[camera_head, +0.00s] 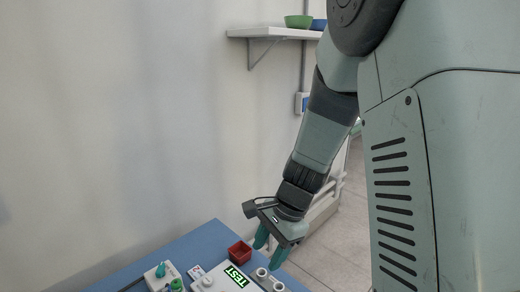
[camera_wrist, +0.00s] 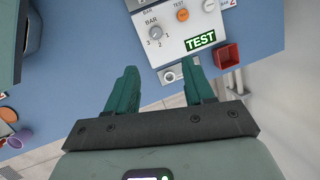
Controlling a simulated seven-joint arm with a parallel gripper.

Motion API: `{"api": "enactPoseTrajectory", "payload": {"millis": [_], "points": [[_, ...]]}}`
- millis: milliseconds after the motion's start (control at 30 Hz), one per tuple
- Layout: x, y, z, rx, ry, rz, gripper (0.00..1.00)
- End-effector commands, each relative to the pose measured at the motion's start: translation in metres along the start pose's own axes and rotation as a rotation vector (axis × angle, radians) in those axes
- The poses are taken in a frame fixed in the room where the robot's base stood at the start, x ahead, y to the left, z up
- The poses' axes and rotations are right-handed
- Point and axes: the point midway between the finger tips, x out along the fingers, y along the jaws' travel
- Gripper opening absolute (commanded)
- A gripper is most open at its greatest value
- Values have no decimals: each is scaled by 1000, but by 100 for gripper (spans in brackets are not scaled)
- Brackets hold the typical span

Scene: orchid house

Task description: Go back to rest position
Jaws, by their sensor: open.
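My gripper (camera_head: 268,247) hangs from my arm over the right part of the blue table. Its two green fingers point down and are apart. A white panel marked TEST (camera_head: 216,281) lies just left of the gripper; in the wrist view the panel (camera_wrist: 178,47) is beyond the fingertips, with a dial and an orange button. Whether the right finger touches anything cannot be told.
The blue table (camera_head: 193,240) also holds a red square cup (camera_head: 240,252) and a white box with green knobs (camera_head: 164,277). A wall shelf (camera_head: 276,32) carries a green bowl (camera_head: 298,21). Open floor (camera_head: 345,240) lies right.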

Motion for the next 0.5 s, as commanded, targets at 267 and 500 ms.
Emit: {"api": "enactPoseTrajectory", "payload": {"millis": [267,500], "points": [[-108,30,35,-390,167,-55,53],[-174,77,64,-692,348,-45,53]]}}
